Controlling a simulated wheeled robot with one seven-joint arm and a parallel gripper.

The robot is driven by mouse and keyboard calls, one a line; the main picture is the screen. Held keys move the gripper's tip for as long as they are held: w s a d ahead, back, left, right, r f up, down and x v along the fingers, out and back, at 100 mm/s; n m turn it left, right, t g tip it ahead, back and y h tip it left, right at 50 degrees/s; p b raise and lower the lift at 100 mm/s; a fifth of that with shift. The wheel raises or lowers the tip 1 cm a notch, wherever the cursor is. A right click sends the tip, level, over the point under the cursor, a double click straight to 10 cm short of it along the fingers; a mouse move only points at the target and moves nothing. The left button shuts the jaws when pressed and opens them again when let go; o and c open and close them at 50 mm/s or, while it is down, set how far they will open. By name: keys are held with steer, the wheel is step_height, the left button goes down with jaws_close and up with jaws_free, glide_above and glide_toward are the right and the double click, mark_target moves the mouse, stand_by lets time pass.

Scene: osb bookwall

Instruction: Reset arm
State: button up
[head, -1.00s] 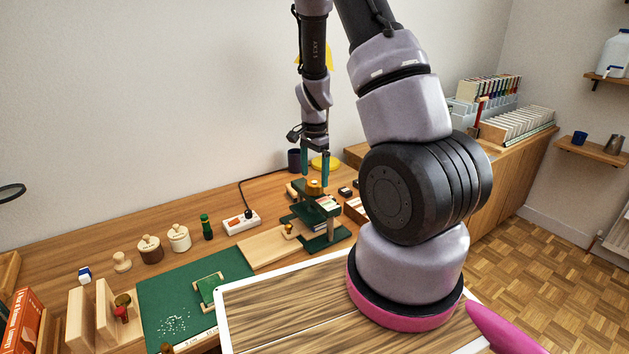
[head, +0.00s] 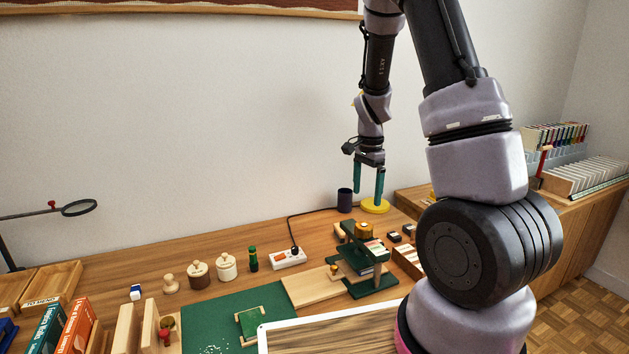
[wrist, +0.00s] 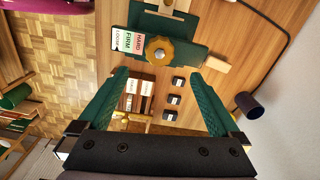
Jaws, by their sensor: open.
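My gripper (head: 368,180) hangs pointing down above the back of the wooden desk, near the wall. Its two teal fingers are apart, with nothing between them. In the wrist view my gripper (wrist: 165,103) shows the same wide gap, with the desk visible below. A green press (head: 368,262) with a brass knob (head: 364,230) stands on the desk below and in front of the fingers, apart from them.
A dark blue cup (head: 344,200) and a yellow disc base (head: 376,206) stand behind the press. A white power strip (head: 289,258), wooden jars (head: 199,275) and a green mat (head: 205,310) lie to the left. Air around my gripper is clear.

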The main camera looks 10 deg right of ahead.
steer(key=s+a+r+n+t+y, duration=0.15)
steer(key=s+r, duration=0.25)
steer(key=r, duration=0.4)
steer(key=s+a+r+n+t, duration=0.2)
steer(key=s+r+n, duration=0.15)
steer(key=r, duration=0.35)
steer(key=s+a+r+n+t+y, duration=0.1)
steer(key=s+a+r+n, duration=0.1)
steer(key=s+r, duration=0.45)
steer(key=s+a+r+n+t, duration=0.2)
steer(key=s+r+n, duration=0.1)
steer(key=s+r, duration=0.3)
steer(key=shift+s+t, duration=0.3)
steer(key=shift+t, duration=0.05)
steer(key=shift+h, duration=0.25)
